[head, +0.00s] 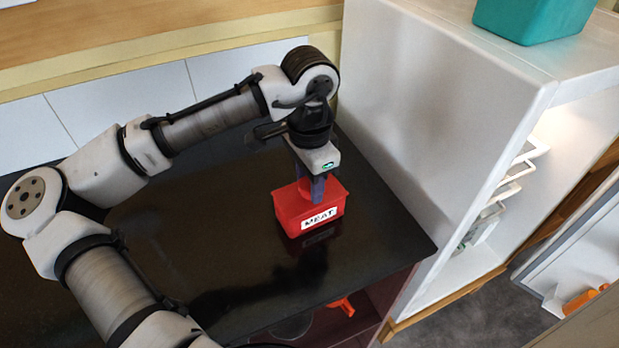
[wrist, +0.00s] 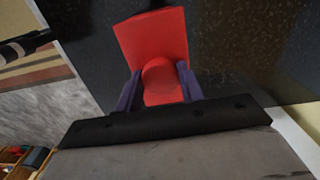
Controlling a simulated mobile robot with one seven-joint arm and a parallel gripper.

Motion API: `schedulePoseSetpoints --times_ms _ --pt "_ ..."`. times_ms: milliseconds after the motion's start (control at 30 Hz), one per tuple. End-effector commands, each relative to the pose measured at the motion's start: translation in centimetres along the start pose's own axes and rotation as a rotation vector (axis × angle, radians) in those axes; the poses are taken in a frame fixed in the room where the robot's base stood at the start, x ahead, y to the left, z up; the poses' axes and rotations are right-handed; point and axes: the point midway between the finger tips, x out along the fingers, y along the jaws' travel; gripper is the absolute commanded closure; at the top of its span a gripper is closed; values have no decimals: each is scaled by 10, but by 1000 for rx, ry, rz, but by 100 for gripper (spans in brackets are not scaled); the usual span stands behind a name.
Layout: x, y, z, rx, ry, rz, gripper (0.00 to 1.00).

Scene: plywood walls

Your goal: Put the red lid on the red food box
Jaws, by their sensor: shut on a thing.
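The red food box (head: 289,219) stands on the black counter in the head view, with a white label reading MEAT on its front. My gripper (head: 312,192) points down over the box, its purple fingers shut on the round red knob of the red lid (head: 334,191). In the wrist view, the knob sits between the two fingers of my gripper (wrist: 159,80), with the flat red lid (wrist: 152,38) beyond it. The lid is at the top of the box. I cannot tell whether it is fully seated or slightly above the rim.
The black counter (head: 200,240) is clear to the left of the box. A white cabinet (head: 420,120) rises close on the right, with a teal container (head: 535,18) on top. An orange object (head: 342,306) shows below the counter's front edge.

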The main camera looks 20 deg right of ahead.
Motion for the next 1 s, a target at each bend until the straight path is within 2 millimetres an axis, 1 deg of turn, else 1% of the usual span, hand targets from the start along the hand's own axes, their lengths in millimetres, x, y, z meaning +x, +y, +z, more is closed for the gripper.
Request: schedulePoseSetpoints --times_ms 133,167,333,600,733,867,1000 --pt "2 0 0 0 0 0 84" --pt "2 0 0 0 0 0 59" --pt "2 0 0 0 0 0 37" --pt "1 0 0 0 0 0 37" --pt "-7 0 0 0 0 -1 37" --pt "-28 0 0 0 2 -2 37" --pt "-61 0 -1 0 2 -2 37"
